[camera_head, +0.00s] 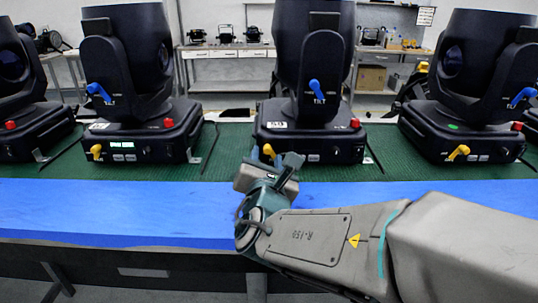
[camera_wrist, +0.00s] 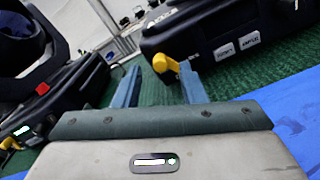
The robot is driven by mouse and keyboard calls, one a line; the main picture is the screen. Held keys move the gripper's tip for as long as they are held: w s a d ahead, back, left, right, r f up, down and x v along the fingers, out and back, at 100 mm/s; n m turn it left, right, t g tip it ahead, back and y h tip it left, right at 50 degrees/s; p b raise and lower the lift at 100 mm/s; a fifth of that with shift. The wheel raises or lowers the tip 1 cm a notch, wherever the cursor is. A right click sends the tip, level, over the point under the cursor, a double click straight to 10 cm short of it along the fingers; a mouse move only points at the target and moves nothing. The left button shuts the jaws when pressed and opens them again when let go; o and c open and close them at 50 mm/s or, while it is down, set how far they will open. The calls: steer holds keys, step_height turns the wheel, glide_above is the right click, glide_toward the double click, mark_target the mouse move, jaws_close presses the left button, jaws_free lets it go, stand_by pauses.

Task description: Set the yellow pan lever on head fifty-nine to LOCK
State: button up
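The middle moving-head light (camera_head: 313,110) bears a small white number label (camera_head: 277,125) that looks like 59, though it is small. Its yellow pan lever (camera_head: 268,150) sits low on the left of the front face, partly hidden by my gripper. In the wrist view the yellow pan lever (camera_wrist: 166,64) sticks out from the corner of the black base (camera_wrist: 215,30). My gripper (camera_head: 266,160) is open right in front of it. In the wrist view the two blue-grey fingers (camera_wrist: 160,72) stand apart with the lever between their tips, nearer the right finger. I cannot tell whether they touch.
Similar lights stand at the left (camera_head: 130,85) and right (camera_head: 470,85), with blue tilt levers and yellow pan levers. The middle light has a blue tilt lever (camera_head: 317,91) and a red knob (camera_head: 354,123). The blue bench edge (camera_head: 100,210) is clear at left.

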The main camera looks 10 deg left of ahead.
steer(key=shift+x, duration=0.85)
steer(key=shift+c, duration=0.3)
jaws_close()
